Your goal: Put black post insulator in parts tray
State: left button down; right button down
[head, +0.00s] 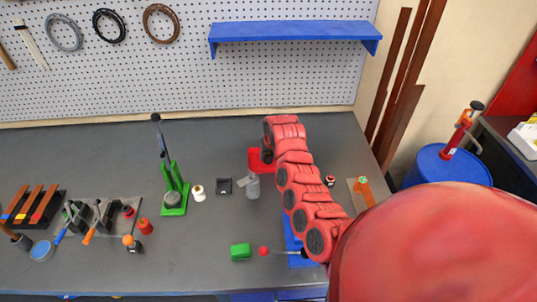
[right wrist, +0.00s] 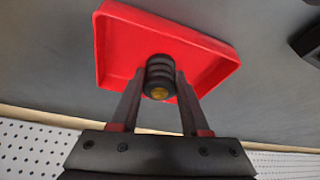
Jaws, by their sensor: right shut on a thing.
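The black post insulator (right wrist: 160,70) is a ribbed black cylinder with a brass-coloured end facing the camera in the right wrist view. My right gripper (right wrist: 157,82) is shut on it, one finger on each side. The red parts tray (right wrist: 119,52) lies behind the insulator in that view, which overlaps the tray's inside and near rim. I cannot tell whether the insulator touches the tray floor. In the head view the red tray (head: 254,166) shows only in part, as my right arm covers it and hides the insulator. My left gripper is not in view.
A green block (head: 240,252) lies near the front. The bench between them is mostly clear.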

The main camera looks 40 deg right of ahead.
jog(key=shift+f, duration=0.15)
jog(key=shift+c, duration=2)
grip_release()
jog(key=shift+r, duration=0.25)
jog(key=shift+s+r, duration=0.15)
jog(key=shift+r, duration=0.35)
jog(key=b+v, duration=0.2)
jog(key=v, duration=0.8)
jog(key=shift+s+r, duration=0.25)
jog(key=shift+r, duration=0.05)
jog(key=shift+a, duration=0.2)
